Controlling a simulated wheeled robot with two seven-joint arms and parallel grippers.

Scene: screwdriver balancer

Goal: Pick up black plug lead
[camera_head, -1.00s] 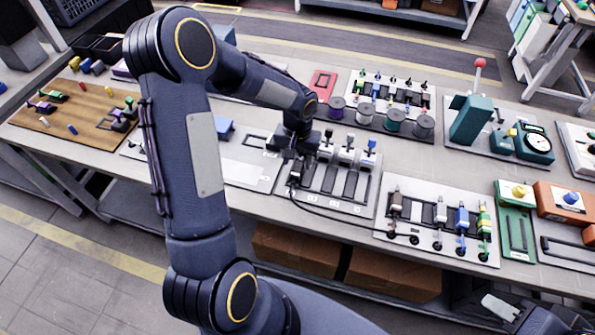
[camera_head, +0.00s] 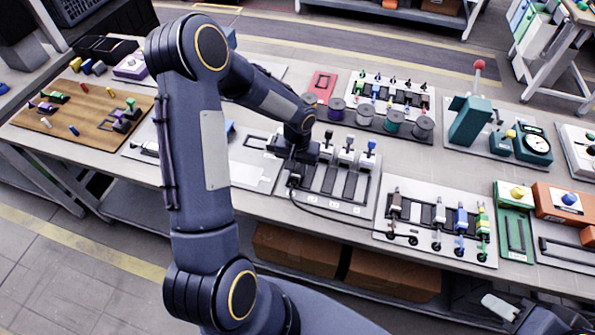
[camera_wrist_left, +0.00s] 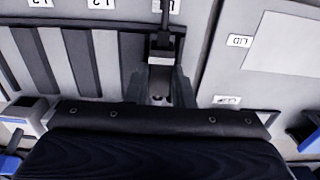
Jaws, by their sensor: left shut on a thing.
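My left gripper (camera_head: 294,168) is over the left end of the light board at the table's front middle. In the left wrist view its fingers (camera_wrist_left: 160,90) are closed around a small grey-and-black piece, the black plug (camera_wrist_left: 162,50), with the dark lead (camera_wrist_left: 166,18) running on from it. In the head view the black lead (camera_head: 335,217) runs from under the gripper to the right, to the neighbouring board. The gripper and wrist hide most of the plug from above, and I cannot tell whether it is clear of the board.
The slotted board (camera_head: 345,205) carries white, black and blue-topped plugs close to the right of the gripper. A board of coloured connectors (camera_head: 440,248) stands further right, spools (camera_head: 393,121) behind. A nearly bare light panel (camera_head: 252,176) lies to the left.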

